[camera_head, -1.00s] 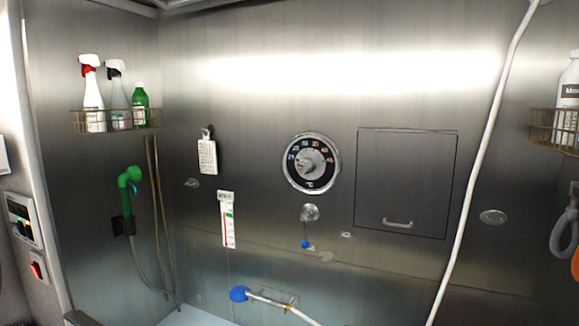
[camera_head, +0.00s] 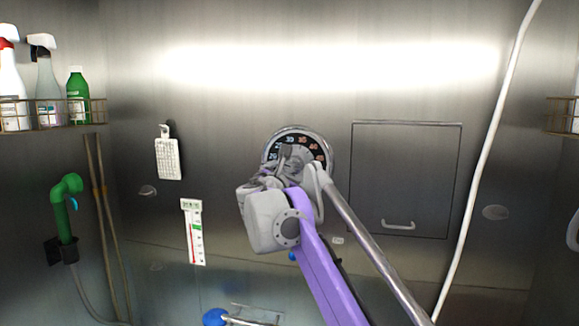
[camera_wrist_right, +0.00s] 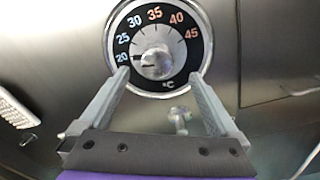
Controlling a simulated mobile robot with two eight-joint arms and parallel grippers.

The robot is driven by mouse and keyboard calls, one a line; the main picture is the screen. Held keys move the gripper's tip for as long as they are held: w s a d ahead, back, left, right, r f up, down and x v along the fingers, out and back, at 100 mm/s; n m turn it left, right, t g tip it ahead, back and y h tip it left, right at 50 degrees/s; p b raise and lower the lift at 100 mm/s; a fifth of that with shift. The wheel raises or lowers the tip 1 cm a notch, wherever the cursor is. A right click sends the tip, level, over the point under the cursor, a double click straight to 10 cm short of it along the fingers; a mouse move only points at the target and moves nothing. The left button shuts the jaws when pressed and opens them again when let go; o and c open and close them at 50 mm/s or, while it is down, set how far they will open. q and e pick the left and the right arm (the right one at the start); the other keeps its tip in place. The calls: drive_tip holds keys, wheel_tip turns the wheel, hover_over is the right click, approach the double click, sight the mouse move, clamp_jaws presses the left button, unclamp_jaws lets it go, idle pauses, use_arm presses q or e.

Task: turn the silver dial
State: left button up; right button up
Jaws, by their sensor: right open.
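The silver dial (camera_wrist_right: 157,62) is a round knob on a black face with a temperature scale marked in °C, set in the steel wall. In the right wrist view its pointer lies to the left, near the 20 mark. In the head view the dial face (camera_head: 296,137) is partly hidden behind my right gripper (camera_head: 284,160). In the right wrist view my right gripper (camera_wrist_right: 160,82) is open, with its fingers spread below and to either side of the knob, empty. I cannot tell whether the fingertips touch the dial's face. My left gripper is not in view.
A small valve knob (camera_wrist_right: 180,118) sits below the dial. A closed wall hatch (camera_head: 405,175) is to the right, beside a hanging white hose (camera_head: 486,160). A thermometer card (camera_head: 194,232) and a white tag (camera_head: 168,158) hang to the left. A bottle rack (camera_head: 88,112) is at far left.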

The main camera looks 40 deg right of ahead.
sight(292, 167)
drive_tip(key=p+x, duration=0.1)
drive_tip(key=x, duration=0.5)
drive_tip(key=shift+w, duration=0.3)
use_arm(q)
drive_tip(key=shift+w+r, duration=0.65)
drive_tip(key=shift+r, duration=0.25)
use_arm(e)
drive_tip(key=shift+w+d+f, duration=0.1)
drive_tip(key=shift+w+d, duration=0.2)
drive_tip(key=shift+d, duration=0.05)
drive_tip(key=c, duration=1.4)
